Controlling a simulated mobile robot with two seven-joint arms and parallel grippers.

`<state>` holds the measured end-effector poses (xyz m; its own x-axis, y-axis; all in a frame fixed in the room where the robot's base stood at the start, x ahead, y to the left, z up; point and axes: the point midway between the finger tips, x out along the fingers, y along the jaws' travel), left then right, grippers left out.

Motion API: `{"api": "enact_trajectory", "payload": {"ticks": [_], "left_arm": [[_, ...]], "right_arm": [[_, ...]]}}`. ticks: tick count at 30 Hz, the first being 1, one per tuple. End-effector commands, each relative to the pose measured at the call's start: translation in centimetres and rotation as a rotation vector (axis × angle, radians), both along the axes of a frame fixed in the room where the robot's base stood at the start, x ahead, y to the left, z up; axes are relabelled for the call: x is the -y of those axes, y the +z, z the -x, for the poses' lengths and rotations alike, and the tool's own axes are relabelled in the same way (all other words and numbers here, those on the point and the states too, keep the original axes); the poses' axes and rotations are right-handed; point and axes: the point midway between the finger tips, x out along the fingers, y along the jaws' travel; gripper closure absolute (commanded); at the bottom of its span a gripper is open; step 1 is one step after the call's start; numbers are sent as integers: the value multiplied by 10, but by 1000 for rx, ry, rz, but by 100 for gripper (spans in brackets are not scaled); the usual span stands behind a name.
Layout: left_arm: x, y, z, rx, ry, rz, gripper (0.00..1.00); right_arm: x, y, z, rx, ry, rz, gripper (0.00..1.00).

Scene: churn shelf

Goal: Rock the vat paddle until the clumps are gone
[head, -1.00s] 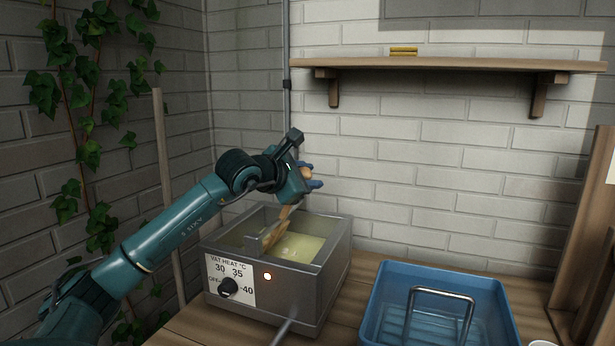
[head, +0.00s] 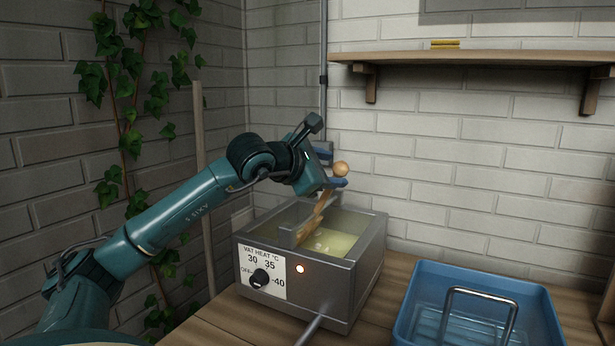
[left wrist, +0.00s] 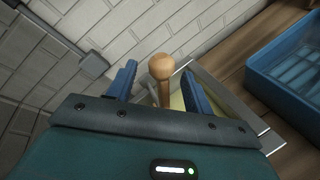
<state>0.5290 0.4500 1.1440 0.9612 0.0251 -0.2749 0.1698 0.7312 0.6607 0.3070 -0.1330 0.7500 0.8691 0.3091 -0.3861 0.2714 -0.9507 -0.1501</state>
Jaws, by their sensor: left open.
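The metal vat (head: 312,285) stands on the wooden counter with pale yellow liquid (head: 345,240) inside. A few lighter spots show on the liquid, too small to tell for sure as clumps. The wooden paddle (head: 318,220) leans in the vat, its round knob (head: 341,169) up at my left gripper (head: 332,168). In the left wrist view the knob (left wrist: 161,66) stands between the two blue fingers (left wrist: 160,88), with gaps on both sides. The left gripper is open around the paddle's top and not closed on it. My right gripper is not in view.
A dial (head: 261,279) and a lit lamp (head: 300,268) are on the vat's front. A blue tub (head: 420,310) with a metal handle stands to the right. A wall shelf (head: 480,60) is above. Ivy (head: 125,90) and a pole (head: 203,190) are at left.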

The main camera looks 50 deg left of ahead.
Motion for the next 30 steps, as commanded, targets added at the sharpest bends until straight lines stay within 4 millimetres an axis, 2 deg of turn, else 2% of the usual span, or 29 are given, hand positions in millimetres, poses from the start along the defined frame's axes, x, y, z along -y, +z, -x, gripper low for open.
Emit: {"api": "enact_trajectory", "payload": {"ticks": [2,11,15,19,27,30], "left_arm": [[0,-5,13,-2,1,-3,49],[3,9,53,-1,-2,1,49],[3,17,69,2,-3,1,49],[3,20,77,-1,-2,1,49],[3,22,78,-2,-2,1,49],[5,22,78,1,-12,3,55]], "right_arm": [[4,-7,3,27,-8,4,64],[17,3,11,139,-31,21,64],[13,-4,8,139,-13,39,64],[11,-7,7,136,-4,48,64],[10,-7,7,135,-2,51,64],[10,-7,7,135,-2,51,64]]}}
